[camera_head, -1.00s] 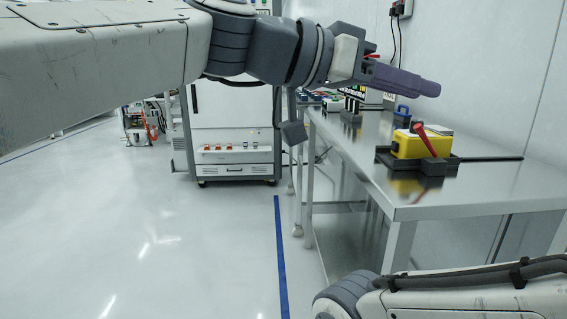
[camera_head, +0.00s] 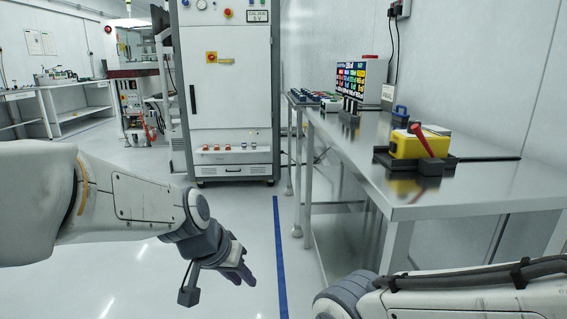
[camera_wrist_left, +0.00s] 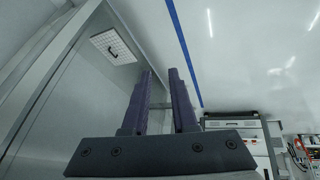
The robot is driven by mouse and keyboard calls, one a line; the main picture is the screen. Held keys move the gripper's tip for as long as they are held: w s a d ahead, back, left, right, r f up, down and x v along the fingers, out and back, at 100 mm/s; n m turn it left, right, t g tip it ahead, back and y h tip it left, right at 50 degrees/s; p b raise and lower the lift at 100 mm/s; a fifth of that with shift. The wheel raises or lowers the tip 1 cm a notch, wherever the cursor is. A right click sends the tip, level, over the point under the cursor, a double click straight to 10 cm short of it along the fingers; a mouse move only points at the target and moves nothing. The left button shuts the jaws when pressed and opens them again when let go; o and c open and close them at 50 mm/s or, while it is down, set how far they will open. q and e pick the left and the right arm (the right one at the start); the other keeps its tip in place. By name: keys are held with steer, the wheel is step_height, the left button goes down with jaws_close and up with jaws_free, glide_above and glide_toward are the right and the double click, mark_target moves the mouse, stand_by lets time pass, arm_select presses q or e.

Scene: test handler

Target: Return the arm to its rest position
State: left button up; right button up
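My left gripper (camera_head: 243,279) hangs low over the floor in the head view, left of the steel table (camera_head: 475,192), with its fingers pointing down and to the right. In the left wrist view its two purple fingers (camera_wrist_left: 160,72) are parallel with a clear gap and nothing between them. My left arm (camera_head: 140,205) comes in from the left, bent downward at the wrist. My right arm (camera_head: 450,300) shows at the lower right, but its gripper is out of view.
A yellow device (camera_head: 408,146) with a red lever sits in a dark holder on the table. A colourful screen (camera_head: 359,77) and small parts stand farther back. A white cabinet (camera_head: 225,100) is behind, and a blue line (camera_head: 280,260) crosses the open floor.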

arm_select(q)
steer(key=s+a+f+n+g+y, duration=0.2)
steer(key=s+a+f+y, duration=0.1)
steer(key=s+a+f, duration=0.7)
steer(key=s+d+r+m+g+h+p, duration=0.1)
steer(key=s+d+r+m, duration=0.3)
steer(key=s+d, duration=0.25)
steer(key=s+d+r+m+g+p, duration=0.1)
steer(key=s+d+r+m+g, duration=0.2)
steer(key=s+d, duration=0.35)
step_height(320, 180, up, 38)
steer(key=t+p, duration=0.1)
steer(key=p, duration=3.7)
steer(key=shift+w+d+r, duration=0.15)
steer(key=shift+w+d, duration=0.15)
steer(key=shift+w, duration=0.05)
